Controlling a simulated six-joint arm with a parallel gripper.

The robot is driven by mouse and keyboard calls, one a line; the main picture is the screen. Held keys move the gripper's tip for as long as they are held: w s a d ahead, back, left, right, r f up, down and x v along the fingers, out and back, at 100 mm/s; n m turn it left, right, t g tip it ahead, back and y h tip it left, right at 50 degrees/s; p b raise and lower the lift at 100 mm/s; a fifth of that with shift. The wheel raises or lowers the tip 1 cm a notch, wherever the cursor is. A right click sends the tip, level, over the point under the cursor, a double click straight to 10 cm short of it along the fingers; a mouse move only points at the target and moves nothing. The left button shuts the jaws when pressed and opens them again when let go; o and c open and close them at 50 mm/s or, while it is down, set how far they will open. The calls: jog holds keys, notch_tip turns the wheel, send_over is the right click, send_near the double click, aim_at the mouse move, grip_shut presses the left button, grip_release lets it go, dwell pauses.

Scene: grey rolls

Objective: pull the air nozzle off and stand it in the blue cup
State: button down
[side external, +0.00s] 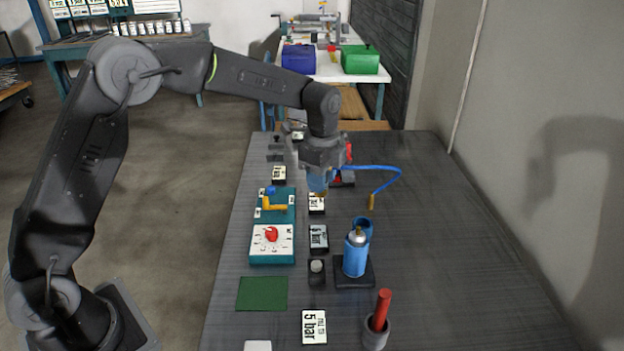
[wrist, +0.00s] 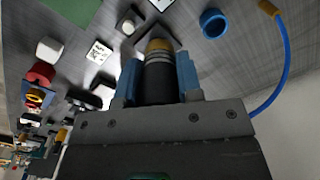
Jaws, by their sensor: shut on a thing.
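My gripper (side external: 319,186) is shut on the air nozzle, a dark ribbed cylinder with a brass-coloured end. The nozzle (wrist: 159,72) sits between my two blue fingers in the wrist view, brass end pointing away from the palm. In the side view only its brass tip (side external: 319,194) shows below the fingers, above the row of small blocks. The blue cup (side external: 364,224) stands behind a blue spray can, which hides its lower part. In the wrist view the cup (wrist: 214,24) is open, upper right, apart from the nozzle.
A blue hose (side external: 384,168) arcs right, its brass end (side external: 371,202) free of the nozzle. The spray can (side external: 355,256) stands on a dark base. A teal box with a red knob (side external: 271,235) and a yellow-handled valve (side external: 274,205) are left.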

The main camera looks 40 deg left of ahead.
jog(key=w+d+f, duration=0.2)
jog(key=w+f, duration=0.1)
jog(key=w, duration=0.2)
jog(key=w+d+f, duration=0.2)
jog(key=w+f, duration=0.1)
jog(key=w, duration=0.3)
jog(key=shift+w+d+f, duration=0.2)
jog(key=shift+w+d, duration=0.1)
jog(key=shift+f, duration=0.1)
jog(key=shift+f, duration=2.8)
jog(key=shift+f, duration=0.45)
jog(key=shift+f, duration=0.75)
jog(key=shift+f, duration=0.3)
jog(key=shift+f, duration=0.4)
